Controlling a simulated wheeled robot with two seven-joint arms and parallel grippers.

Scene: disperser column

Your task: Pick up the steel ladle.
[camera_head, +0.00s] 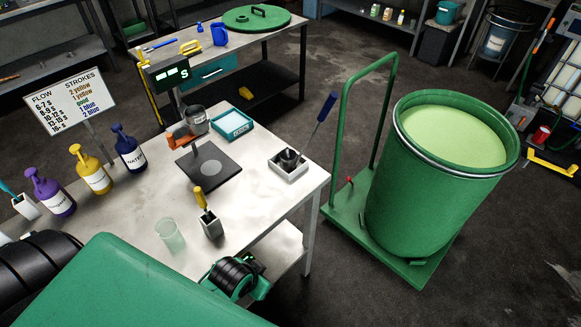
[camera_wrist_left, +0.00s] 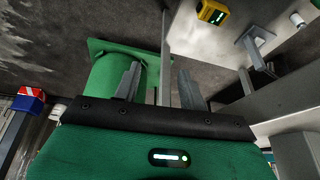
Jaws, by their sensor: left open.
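The steel ladle (camera_head: 311,137) stands tilted at the right end of the pale workbench in the head view. Its blue handle points up to the right, and its lower end is at a dark cup in a small pale square holder (camera_head: 291,168). My left gripper (camera_wrist_left: 157,77) shows in the left wrist view with its two grey fingers apart and nothing visible between them. I cannot make out the ladle in that view. My left gripper's fingers do not show in the head view, so their distance from the ladle cannot be told. My right gripper is not in view.
On the workbench (camera_head: 262,195) stand several pump bottles, a dark square plate (camera_head: 209,167), a teal tray (camera_head: 232,124), a yellow-handled tool in a holder (camera_head: 211,226) and a clear cup (camera_head: 170,235). A green drum (camera_head: 424,205) on a cart stands right of the bench.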

